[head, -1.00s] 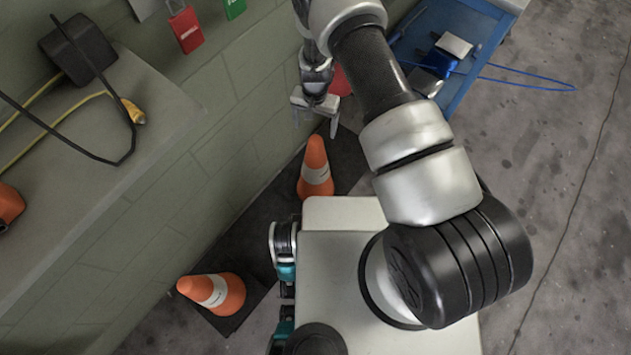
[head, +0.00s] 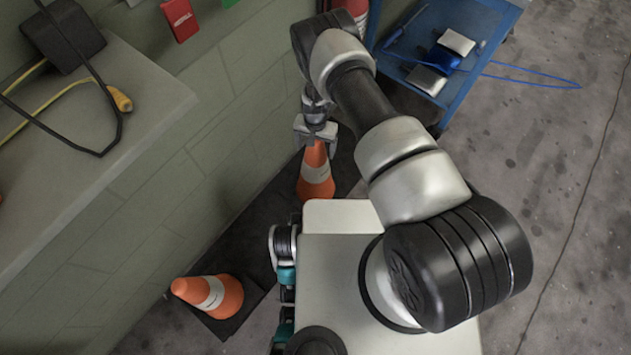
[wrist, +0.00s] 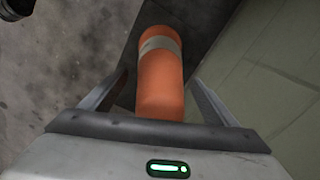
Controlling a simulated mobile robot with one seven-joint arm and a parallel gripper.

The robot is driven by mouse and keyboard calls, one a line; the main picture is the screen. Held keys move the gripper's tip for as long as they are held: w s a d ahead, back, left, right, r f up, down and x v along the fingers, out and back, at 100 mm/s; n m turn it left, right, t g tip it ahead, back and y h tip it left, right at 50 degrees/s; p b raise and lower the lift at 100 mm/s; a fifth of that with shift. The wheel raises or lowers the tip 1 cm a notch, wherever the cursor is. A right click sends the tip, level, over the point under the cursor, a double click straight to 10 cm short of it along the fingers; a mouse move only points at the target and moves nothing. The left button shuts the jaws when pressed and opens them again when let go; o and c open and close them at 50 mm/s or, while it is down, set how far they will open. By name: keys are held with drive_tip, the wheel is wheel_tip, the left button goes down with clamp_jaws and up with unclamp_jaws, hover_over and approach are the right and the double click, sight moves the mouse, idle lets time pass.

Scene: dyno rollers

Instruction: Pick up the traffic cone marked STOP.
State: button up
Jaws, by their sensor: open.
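One orange traffic cone (head: 316,178) with a white band stands on the dark strip of floor by the wall. My gripper (head: 316,139) is open over its upper part in the head view. In the wrist view, the same cone (wrist: 161,58) lies between the two spread fingers of my gripper (wrist: 160,84), with a visible gap on each side. A second orange cone (head: 226,297) with a white band stands at the lower left, away from my gripper. The markings on both bands are too small or blurred to read, so I cannot tell which says STOP.
A grey wall and ledge (head: 60,180) run along the left, close to the cones. A blue cart (head: 462,90) with tools and a blue cable stands at the upper right. A red cylinder (head: 350,10) is behind my arm. Bare concrete floor lies open at right.

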wheel_tip(320, 180, down, 2)
drive_tip(key=shift+r, duration=0.1)
clamp_jaws()
drive_tip(key=shift+w+a+r, duration=0.1)
drive_tip(key=shift+w+r, duration=0.05)
idle(0.3)
